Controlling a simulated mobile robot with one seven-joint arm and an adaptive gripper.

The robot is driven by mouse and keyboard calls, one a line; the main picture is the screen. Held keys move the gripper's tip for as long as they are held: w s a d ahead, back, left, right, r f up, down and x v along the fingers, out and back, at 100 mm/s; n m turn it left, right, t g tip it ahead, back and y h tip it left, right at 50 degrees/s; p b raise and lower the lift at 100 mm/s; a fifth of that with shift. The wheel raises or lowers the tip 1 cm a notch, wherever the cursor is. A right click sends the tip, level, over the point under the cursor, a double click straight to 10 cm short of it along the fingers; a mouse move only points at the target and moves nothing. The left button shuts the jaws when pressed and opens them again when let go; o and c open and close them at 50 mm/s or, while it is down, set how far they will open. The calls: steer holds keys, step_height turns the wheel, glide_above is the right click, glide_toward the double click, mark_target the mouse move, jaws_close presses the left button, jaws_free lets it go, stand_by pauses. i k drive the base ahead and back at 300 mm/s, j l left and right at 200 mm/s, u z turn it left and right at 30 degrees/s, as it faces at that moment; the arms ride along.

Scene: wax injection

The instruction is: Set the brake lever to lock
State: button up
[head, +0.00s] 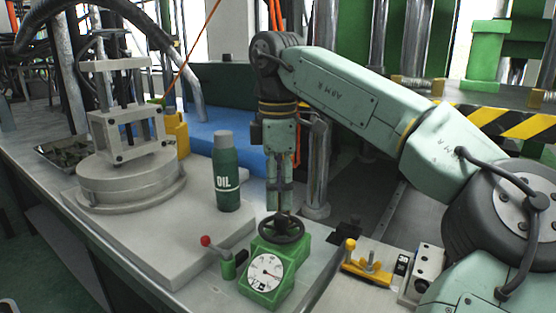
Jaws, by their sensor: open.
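A short lever with a red ball knob (206,241) sits on a small green mount at the front of the bench, left of a green gauge box (265,275). A second, yellow lever (366,268) with a yellow knob stands to the right of the box. No label shows which of them is the brake lever. My gripper (280,207) points straight down, open, just above or at the black handwheel (281,230) on top of the box. I cannot tell whether its fingertips touch the wheel. It is apart from both levers.
A green oil bottle (227,175) stands behind the red-knobbed lever. A grey press-like fixture (128,150) stands on the left. A white block (423,273) lies right of the yellow lever.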

mark_target(206, 240)
steer(key=k+j, duration=0.1)
steer(key=k, duration=0.3)
steer(key=k+j, duration=0.15)
steer(key=k, duration=0.3)
